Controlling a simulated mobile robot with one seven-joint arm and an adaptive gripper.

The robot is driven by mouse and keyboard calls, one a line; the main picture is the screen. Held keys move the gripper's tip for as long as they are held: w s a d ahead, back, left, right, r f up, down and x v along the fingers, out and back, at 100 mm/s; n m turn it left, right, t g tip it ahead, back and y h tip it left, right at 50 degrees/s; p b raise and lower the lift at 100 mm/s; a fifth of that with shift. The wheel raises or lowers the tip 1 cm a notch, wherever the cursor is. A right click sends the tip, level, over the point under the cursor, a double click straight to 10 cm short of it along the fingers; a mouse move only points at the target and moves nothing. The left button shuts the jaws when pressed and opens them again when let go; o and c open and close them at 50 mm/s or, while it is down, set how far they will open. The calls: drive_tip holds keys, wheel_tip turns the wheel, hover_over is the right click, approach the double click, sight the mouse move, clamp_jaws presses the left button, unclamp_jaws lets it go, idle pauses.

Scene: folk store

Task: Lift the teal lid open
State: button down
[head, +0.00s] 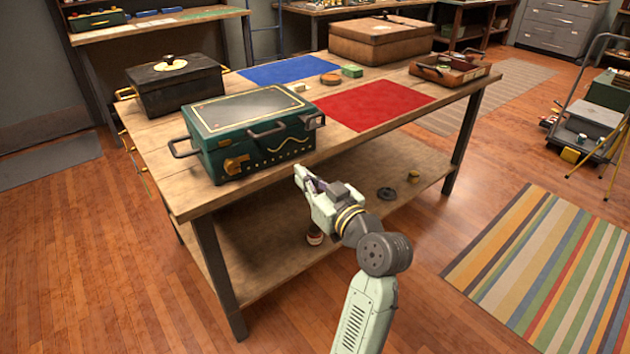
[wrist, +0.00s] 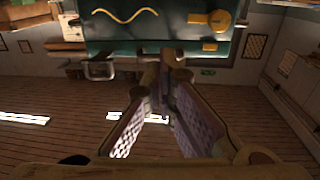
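The teal box (head: 262,155) stands near the front edge of the wooden table. Its teal lid (head: 250,110), with a grey panel edged in yellow, lies flat and closed. A brass latch (head: 236,165) and a yellow wavy line mark the front, and dark handles stick out. In the wrist view the box front (wrist: 170,32) fills the top, with the latch (wrist: 210,19) at right. My gripper (head: 305,178) is in front of the box's right part, below lid height and apart from the lid. Its fingers (wrist: 165,82) are apart and empty, with purple pads showing.
A black chest (head: 175,88) stands behind left of the teal box. A red mat (head: 375,104) lies to its right, a blue mat (head: 278,70) behind. A brown case (head: 382,40) and an open wooden tray (head: 450,70) are farther back. A lower shelf (head: 350,180) lies under the tabletop.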

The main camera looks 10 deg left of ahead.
drive_tip(key=p, duration=0.1)
approach(265, 139)
drive_tip(key=shift+w+a, duration=0.1)
idle(0.3)
drive_tip(key=shift+w+a, duration=0.25)
drive_tip(key=shift+a, duration=0.05)
idle(1.5)
drive_tip(key=shift+b+x, duration=0.45)
drive_tip(key=shift+x, duration=2.55)
drive_tip(key=shift+w+a, duration=0.1)
drive_tip(key=shift+s+d, duration=0.3)
drive_tip(key=shift+r+p, duration=0.75)
drive_tip(key=shift+r, duration=0.65)
